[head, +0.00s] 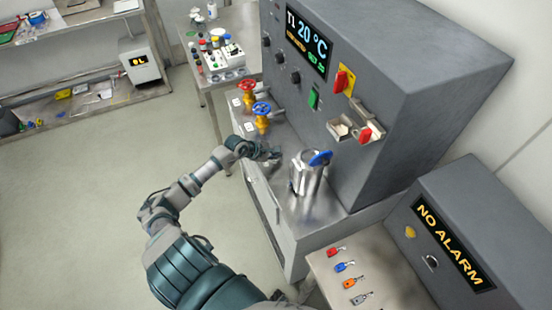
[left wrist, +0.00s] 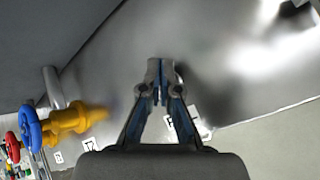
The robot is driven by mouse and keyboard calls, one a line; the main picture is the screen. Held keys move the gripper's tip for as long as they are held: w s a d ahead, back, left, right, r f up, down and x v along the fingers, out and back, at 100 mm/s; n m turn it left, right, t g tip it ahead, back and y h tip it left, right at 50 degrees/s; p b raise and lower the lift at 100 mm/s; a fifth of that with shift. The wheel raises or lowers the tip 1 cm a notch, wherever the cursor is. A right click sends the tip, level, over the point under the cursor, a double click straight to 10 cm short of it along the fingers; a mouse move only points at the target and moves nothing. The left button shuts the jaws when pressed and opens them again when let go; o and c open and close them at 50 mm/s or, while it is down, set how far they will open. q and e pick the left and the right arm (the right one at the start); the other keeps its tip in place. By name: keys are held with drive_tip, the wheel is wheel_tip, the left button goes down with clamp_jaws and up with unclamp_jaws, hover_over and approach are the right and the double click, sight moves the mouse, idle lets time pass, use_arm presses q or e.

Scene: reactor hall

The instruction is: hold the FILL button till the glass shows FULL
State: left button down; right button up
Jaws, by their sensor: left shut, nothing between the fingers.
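My left gripper (head: 272,155) is over the metal bench in front of the grey cabinet, between the yellow valves and a steel vessel (head: 305,174) with a blue handwheel. Its fingers are shut and empty, as the left wrist view (left wrist: 160,78) also shows. I cannot make out a button marked FILL; the gripper may cover part of the bench there. A narrow dark strip shows on the vessel's left side, but I cannot read FULL on any glass. My right gripper is out of view.
Red (head: 246,87) and blue (head: 261,108) valve wheels stand left of my gripper. The cabinet display (head: 306,43) reads T1 20 °C. The NO ALARM panel (head: 447,243) is at lower right, near several coloured keys. The floor at left is free.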

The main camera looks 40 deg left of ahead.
use_arm(q)
drive_tip(key=shift+a+f, duration=0.2)
drive_tip(key=shift+a, duration=0.05)
drive_tip(key=shift+a+f, duration=0.15)
drive_tip(key=shift+a, duration=0.15)
drive_tip(key=shift+d, duration=0.5)
drive_tip(key=shift+d+r, duration=0.1)
drive_tip(key=shift+r, duration=0.1)
drive_tip(key=shift+a, duration=0.2)
drive_tip(key=shift+a+f, duration=0.15)
drive_tip(key=shift+a, duration=0.1)
drive_tip(key=shift+d, duration=0.3)
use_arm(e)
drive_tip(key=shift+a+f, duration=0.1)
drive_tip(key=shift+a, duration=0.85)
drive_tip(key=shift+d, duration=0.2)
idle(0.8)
